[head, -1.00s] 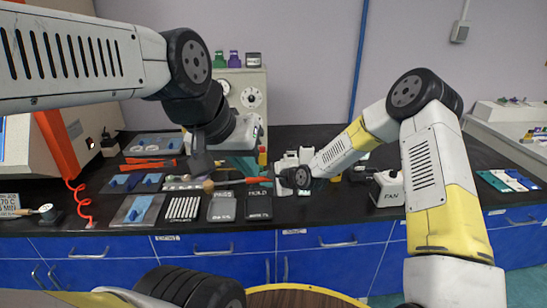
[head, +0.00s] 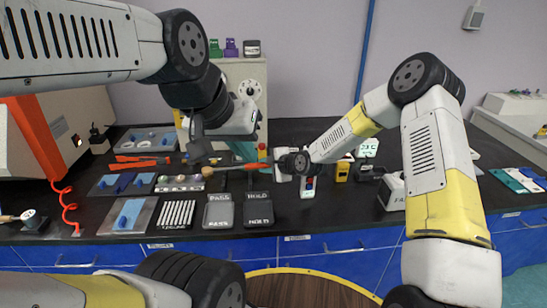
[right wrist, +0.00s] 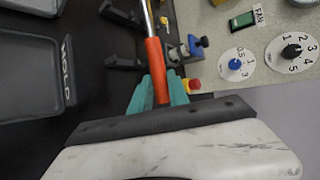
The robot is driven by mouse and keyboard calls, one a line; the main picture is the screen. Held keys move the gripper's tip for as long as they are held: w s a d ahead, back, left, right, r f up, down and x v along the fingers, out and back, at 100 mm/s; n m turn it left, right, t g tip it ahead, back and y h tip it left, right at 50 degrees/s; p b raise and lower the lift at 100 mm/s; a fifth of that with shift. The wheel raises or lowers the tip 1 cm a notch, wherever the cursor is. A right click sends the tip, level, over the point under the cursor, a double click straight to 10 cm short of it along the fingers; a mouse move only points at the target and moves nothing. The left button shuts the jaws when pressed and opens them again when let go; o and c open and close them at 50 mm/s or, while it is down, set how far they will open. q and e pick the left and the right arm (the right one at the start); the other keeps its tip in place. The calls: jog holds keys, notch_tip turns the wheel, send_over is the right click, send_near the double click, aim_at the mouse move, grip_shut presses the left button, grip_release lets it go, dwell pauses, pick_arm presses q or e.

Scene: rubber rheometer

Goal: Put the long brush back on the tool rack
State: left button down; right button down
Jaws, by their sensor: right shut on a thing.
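The long brush has an orange handle (head: 250,166), a thin shaft and a tan round head (head: 207,171). In the head view it lies roughly level, head to the left, above the back of the bench. My right gripper (head: 274,164) is shut on the handle's end; the right wrist view shows its teal fingers (right wrist: 158,95) around the orange handle (right wrist: 155,65). Black prongs (right wrist: 124,62), which look like the tool rack, are beside and apart from the brush. My left gripper (head: 243,150) hangs behind the brush; its finger opening is unclear.
The PASS tray (head: 219,212) and HOLD tray (head: 258,210) lie in front of the brush. A cabinet with dials (right wrist: 238,65) and a red button (right wrist: 194,85) stands behind.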

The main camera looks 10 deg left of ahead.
jog(key=shift+f, duration=2.25)
jog(key=shift+c, duration=1)
grip_release()
jog(key=shift+d, duration=0.1)
jog(key=shift+s+f, duration=0.15)
jog(key=shift+s+d+f, duration=0.1)
jog(key=shift+f, duration=0.15)
jog(key=v, duration=0.6)
jog(key=shift+d+r, duration=0.1)
jog(key=shift+r, duration=0.3)
jog(key=shift+s+d+r, duration=0.25)
jog(key=shift+d+r, duration=0.1)
jog(key=shift+r, duration=0.15)
